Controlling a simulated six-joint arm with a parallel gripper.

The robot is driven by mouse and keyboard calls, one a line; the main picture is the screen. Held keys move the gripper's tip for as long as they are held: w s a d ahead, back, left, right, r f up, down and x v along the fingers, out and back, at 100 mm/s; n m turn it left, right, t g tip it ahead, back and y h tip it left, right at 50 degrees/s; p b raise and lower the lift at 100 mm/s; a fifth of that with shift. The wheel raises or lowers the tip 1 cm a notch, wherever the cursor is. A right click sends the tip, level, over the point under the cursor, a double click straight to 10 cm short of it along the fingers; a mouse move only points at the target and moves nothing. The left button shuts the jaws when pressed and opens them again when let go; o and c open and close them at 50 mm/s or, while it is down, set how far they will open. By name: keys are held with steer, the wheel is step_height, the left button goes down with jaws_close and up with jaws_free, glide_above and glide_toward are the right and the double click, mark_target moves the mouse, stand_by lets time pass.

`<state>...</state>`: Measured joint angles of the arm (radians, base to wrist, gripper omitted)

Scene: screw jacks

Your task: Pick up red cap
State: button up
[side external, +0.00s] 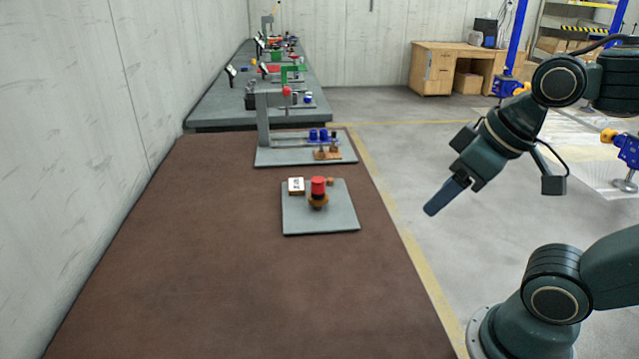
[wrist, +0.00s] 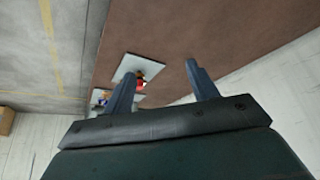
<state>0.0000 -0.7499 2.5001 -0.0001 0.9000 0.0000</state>
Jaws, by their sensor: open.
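The red cap (side external: 318,184) sits on top of a small jack (side external: 318,200) with a dark band and an orange-brown base. The jack stands upright on a grey plate (side external: 340,222) on the brown table. My gripper (side external: 431,210) is in the air to the right of the plate, past the table's right edge, apart from the cap. In the wrist view my gripper (wrist: 158,72) shows two spread fingers with nothing between them. The red cap (wrist: 142,85) shows there in part beside the left finger, which hides some of the jack and plate (wrist: 130,65).
A grey stand (side external: 263,125) with a red knob and blue parts is farther back. The front of the brown table (side external: 250,290) is clear.

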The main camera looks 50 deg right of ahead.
steer(key=w+d+r+n+g+y, duration=0.15)
steer(key=w+n, duration=0.25)
steer(key=w, duration=0.8)
steer(key=w+d+r+n+g+y, duration=0.1)
steer(key=w+d+r+n, duration=0.2)
steer(key=w, duration=0.9)
steer(key=w+d+f+n+g+y, duration=0.1)
steer(key=w+d+f+n+g, duration=0.1)
steer(key=w+d+f+n, duration=0.6)
steer(key=w+d+f, duration=0.4)
steer(key=d+f, duration=0.2)
steer(key=f, duration=0.2)
steer(key=shift+w+d+f+y, duration=0.15)
steer(key=shift+d+f+y, duration=0.1)
steer(key=shift+y, duration=0.1)
steer(key=shift+a+f, duration=0.1)
